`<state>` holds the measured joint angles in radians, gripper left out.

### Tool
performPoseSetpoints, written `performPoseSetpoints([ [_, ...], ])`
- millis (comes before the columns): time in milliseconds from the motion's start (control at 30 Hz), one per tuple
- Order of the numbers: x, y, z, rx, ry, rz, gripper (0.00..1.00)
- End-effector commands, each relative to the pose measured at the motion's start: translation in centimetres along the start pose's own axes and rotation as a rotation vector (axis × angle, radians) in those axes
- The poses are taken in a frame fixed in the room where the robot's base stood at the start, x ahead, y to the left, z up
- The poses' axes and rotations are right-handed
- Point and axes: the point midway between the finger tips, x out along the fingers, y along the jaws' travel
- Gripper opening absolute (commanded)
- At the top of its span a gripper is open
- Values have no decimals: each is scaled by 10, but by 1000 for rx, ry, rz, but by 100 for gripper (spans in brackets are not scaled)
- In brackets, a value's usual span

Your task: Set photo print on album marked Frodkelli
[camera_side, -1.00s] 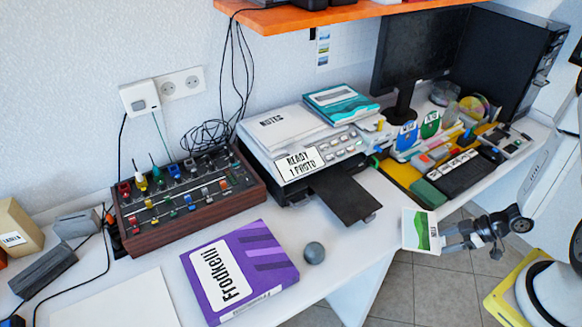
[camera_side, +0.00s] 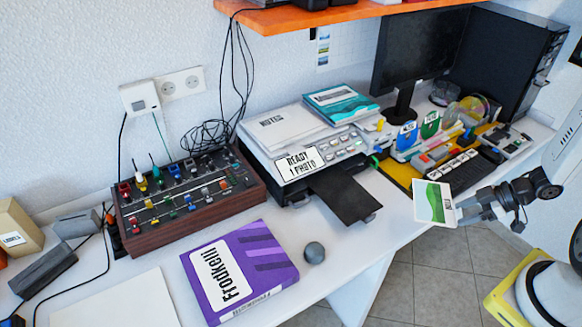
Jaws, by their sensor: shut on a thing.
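The photo print (camera_side: 434,202) is a small white-bordered card with a green landscape. My gripper (camera_side: 462,212) is shut on its right edge and holds it in the air by the desk's front edge, right of the printer's black tray. The purple album marked Frodkelli (camera_side: 238,272) lies flat on the desk at the lower middle, label up, with nothing on it. The print is well to the right of the album and apart from it.
A grey ball (camera_side: 314,252) sits just right of the album. The printer (camera_side: 300,150) with its black output tray (camera_side: 345,195) stands behind. A wooden-sided mixer (camera_side: 185,200) is behind left, and a blank white sheet (camera_side: 115,303) lies left of the album.

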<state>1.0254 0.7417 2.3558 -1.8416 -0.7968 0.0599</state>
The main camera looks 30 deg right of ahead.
Motion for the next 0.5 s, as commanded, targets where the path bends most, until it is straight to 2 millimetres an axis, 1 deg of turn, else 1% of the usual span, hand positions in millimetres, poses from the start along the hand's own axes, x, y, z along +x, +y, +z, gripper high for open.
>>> performPoseSetpoints([
  [33, -7, 1, -6, -5, -1, 3, 0],
  [100, -15, 0, -14, -5, -2, 3, 0],
  [300, -34, 0, -34, -4, -2, 2, 0],
  [500, -47, 1, -47, -2, 0, 3, 0],
])
